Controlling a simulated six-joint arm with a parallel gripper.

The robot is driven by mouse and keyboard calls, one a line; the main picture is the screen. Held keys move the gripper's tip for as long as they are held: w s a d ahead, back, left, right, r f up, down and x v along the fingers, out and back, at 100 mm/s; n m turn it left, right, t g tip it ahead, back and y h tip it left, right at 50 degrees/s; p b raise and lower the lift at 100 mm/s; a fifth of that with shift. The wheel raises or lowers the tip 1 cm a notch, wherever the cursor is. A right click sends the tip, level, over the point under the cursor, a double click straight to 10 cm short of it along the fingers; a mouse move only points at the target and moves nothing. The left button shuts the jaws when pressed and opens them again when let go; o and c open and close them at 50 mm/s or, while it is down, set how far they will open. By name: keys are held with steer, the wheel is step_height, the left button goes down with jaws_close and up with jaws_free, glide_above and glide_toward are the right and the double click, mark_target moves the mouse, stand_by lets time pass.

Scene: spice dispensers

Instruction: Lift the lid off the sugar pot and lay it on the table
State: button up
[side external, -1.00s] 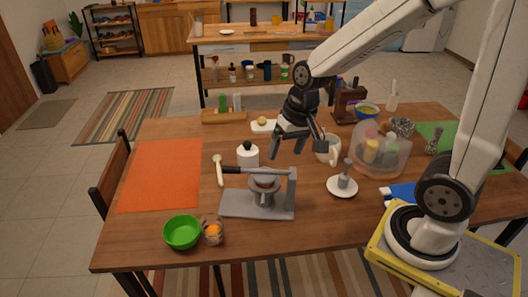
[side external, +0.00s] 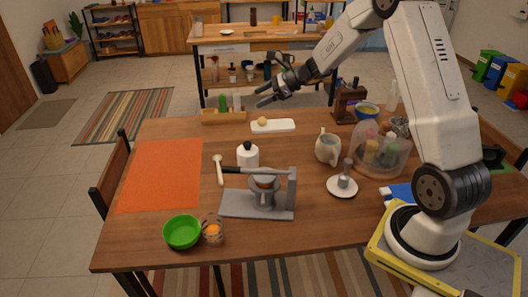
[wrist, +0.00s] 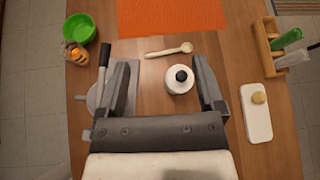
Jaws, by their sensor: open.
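The sugar pot (side external: 248,158) appears to be the white round pot in the middle of the table. Its lid sits on top with a black knob (side external: 247,146). In the wrist view the pot (wrist: 179,86) and its black knob (wrist: 181,75) show from above, between my fingers but nearer the right one. My gripper (side external: 263,97) is open and empty, high above the table and toward its far side from the pot. The open fingers also frame the wrist view (wrist: 163,80). Nothing touches the lid.
A grey press with a black handle (side external: 262,200) stands just in front of the pot, and a white spoon (side external: 219,170) lies left of it. A white board (side external: 273,126), a jug (side external: 327,148) and a clear bin (side external: 380,155) stand around. The orange mat (side external: 160,175) is bare.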

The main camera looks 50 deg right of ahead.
steer(key=w+d+m+t, duration=0.2)
steer(key=d+m, duration=0.1)
steer(key=d, duration=0.2)
glide_toward(248, 142)
steer(key=x, duration=0.2)
steer(key=shift+a+f, duration=0.25)
steer(key=shift+a, duration=0.1)
steer(key=shift+x, duration=1.25)
steer(key=shift+w, duration=0.15)
steer(key=shift+h, duration=0.3)
steer(key=shift+x, duration=2.45)
steer(key=shift+f, duration=0.1)
